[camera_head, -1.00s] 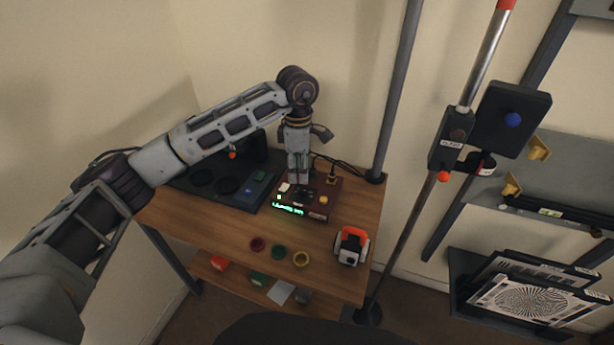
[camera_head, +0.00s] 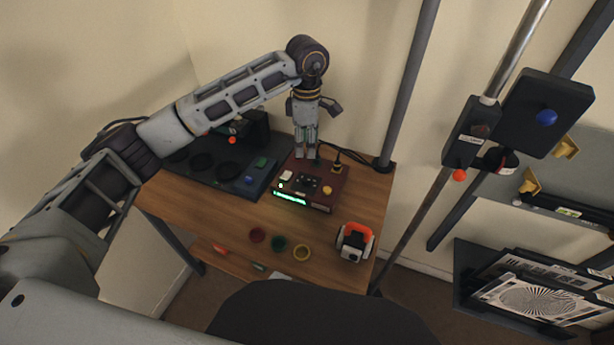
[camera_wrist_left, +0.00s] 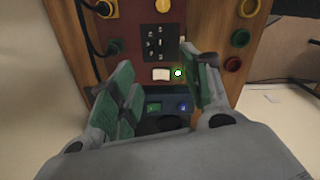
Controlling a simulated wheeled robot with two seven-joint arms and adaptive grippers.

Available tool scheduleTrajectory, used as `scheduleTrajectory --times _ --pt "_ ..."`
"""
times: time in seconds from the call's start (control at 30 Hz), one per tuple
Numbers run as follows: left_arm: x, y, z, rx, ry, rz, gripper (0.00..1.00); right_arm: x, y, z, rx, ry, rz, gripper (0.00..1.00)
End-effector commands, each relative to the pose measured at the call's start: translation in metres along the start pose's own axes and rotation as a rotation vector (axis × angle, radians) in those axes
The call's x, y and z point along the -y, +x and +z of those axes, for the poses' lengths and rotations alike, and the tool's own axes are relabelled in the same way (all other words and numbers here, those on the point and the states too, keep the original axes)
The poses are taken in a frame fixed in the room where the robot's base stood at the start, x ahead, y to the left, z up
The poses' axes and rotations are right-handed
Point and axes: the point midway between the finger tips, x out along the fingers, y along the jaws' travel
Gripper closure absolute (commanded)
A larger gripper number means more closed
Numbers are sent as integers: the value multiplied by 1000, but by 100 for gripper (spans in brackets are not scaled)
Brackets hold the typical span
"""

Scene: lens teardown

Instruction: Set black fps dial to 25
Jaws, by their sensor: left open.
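A dark red control box (camera_head: 324,200) with a green lit display (camera_head: 290,199) stands on the wooden table. Its top carries a black panel (camera_head: 308,183) with small light marks, also in the left wrist view (camera_wrist_left: 158,42). The black fps dial cannot be told apart clearly on that panel, and its setting is too small to read. My left gripper (camera_head: 307,156) points down at the rear part of the box, apart from the panel. In the left wrist view its green-padded fingers (camera_wrist_left: 157,68) are spread and empty. My right gripper is not in view.
A white switch (camera_head: 286,176) and yellow knob (camera_head: 327,190) flank the panel. A black plug (camera_head: 337,165) with a cable stands behind. A dark tray (camera_head: 215,180) lies left. Several coloured rings, including a yellow one (camera_head: 302,252), and an orange-white device (camera_head: 355,241) are in front.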

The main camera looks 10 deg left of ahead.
Motion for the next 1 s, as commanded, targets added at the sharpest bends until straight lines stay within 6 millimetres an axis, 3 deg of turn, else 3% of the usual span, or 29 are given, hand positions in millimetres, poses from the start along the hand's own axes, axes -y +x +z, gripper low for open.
scheduleTrajectory --times 0.37,1.0 --pt "1 24 0 -1 0 -3 52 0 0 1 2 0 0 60" --pt "1 108 0 0 0 -3 52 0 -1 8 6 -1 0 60"
